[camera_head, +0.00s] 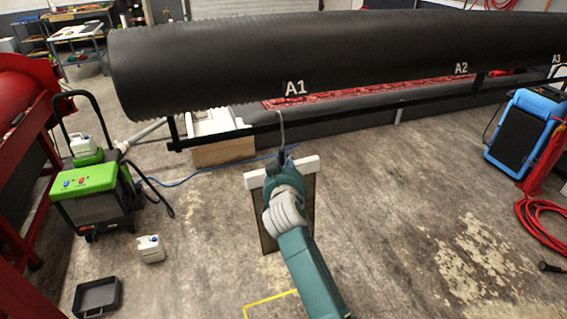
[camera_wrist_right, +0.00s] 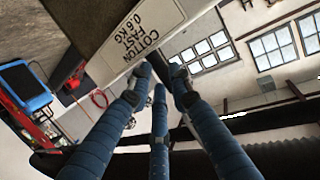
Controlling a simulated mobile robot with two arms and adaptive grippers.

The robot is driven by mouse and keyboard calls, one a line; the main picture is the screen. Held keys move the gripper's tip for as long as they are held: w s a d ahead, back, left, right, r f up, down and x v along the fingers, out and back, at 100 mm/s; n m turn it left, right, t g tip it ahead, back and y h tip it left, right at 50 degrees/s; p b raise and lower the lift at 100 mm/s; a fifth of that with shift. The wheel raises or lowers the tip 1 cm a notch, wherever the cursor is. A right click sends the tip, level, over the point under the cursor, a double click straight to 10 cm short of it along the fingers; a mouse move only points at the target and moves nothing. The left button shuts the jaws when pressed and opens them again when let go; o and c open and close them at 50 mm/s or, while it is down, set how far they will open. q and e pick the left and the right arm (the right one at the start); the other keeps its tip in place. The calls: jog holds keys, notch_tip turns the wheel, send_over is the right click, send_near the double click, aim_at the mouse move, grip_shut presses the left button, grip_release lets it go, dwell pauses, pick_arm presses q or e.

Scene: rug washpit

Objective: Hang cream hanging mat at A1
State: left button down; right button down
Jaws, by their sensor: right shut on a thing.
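The hanging mat shows in the head view as a white header bar (camera_head: 309,167) with a dark-edged panel below, mostly hidden behind my right arm. A thin grey hook (camera_head: 280,128) rises above the bar. My right gripper (camera_head: 283,162) is shut on the mat near its top middle. The label A1 (camera_head: 295,88) is on the large black roller (camera_head: 380,50), above and slightly right of the hook tip; I cannot tell if they touch. My left gripper is out of view.
A black rail (camera_head: 350,117) runs under the roller. A green machine (camera_head: 85,180), a white jug (camera_head: 151,248) and a black tray (camera_head: 97,296) stand at left. A blue machine (camera_head: 522,130) and red hose (camera_head: 540,215) are at right. The middle-right floor is clear.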

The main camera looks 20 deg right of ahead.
jog(key=shift+f+b, duration=1)
jog(key=shift+f, duration=0.15)
